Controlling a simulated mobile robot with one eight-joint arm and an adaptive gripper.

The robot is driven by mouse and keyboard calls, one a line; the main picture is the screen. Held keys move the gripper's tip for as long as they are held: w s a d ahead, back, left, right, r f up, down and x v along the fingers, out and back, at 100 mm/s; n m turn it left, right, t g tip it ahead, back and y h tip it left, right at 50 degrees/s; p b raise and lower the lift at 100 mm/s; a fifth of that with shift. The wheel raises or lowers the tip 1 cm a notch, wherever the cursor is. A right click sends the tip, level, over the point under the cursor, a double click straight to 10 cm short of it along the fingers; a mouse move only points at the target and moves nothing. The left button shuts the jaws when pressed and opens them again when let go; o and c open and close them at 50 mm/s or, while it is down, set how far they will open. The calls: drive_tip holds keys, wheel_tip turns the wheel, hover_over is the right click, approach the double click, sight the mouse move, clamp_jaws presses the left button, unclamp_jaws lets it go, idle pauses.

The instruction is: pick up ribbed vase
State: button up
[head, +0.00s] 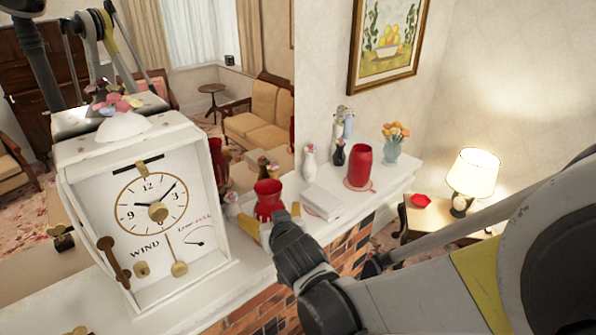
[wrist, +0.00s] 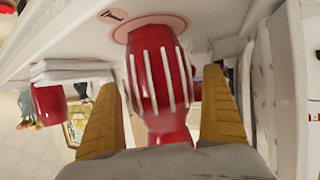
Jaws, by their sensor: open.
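The ribbed vase is red with white vertical ribs (wrist: 158,72) and fills the middle of the wrist view. In the head view the red vase (head: 268,196) stands on the white mantel, right of the big clock. My gripper (head: 268,222) is open, with its yellow fingers on either side of the vase. In the wrist view the gripper (wrist: 160,84) has one finger left and one right of the vase. A gap shows beside the left finger; contact at the right one is hard to tell. The vase's lower part is hidden by my gripper in the head view.
A large white clock (head: 155,205) stands left of the vase. White books (head: 322,200) lie right of it, with a plain red vase (head: 360,168), small dark vase (head: 339,155) and flower vase (head: 391,148) beyond. The mantel's front edge drops to brick. A mirror rises behind.

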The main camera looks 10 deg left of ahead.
drive_tip(key=shift+s, duration=0.1)
drive_tip(key=c, duration=1.5)
drive_tip(key=shift+c, duration=0.2)
drive_tip(key=shift+r, duration=0.15)
